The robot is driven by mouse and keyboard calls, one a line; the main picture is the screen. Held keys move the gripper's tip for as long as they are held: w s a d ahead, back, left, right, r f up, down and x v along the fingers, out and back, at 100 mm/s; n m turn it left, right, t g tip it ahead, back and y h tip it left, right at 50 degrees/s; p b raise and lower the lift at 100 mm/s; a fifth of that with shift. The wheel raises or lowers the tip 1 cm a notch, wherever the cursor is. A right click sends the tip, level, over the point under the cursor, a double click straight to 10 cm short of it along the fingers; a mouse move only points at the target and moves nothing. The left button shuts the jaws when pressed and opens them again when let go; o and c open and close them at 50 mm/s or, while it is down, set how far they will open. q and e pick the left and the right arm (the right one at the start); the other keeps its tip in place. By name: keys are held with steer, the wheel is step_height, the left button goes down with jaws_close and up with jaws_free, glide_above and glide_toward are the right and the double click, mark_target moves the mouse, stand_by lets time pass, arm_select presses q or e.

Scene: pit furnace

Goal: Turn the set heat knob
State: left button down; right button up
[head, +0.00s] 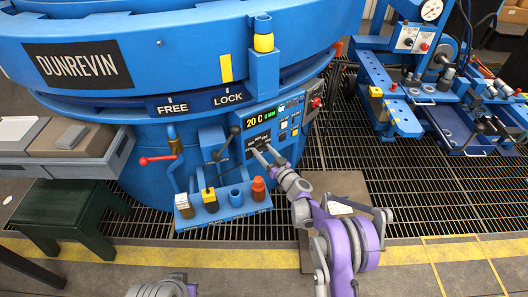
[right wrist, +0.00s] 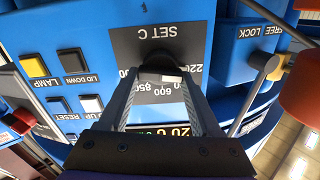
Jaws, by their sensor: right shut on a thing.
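The set heat knob (right wrist: 160,74) is a small dark knob on a dark plate marked SET C, with a scale around it. It shows upside down in the right wrist view. My right gripper (right wrist: 160,84) has its two fingers on either side of the knob and is shut on it. In the head view my right gripper (head: 265,153) reaches the control panel (head: 272,124) on the blue furnace, and its fingers largely hide the knob. The display (head: 264,117) reads 20 C. My left gripper is not in view; only a piece of my left arm shows at the bottom.
A lever with a dark ball (head: 235,130) stands left of the panel, and a red-tipped handle (head: 144,161) is farther left. A small blue shelf (head: 225,210) with coloured items sits below. LAMP, LID DOWN and UP buttons (right wrist: 73,60) are beside the knob.

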steer(key=c, duration=0.3)
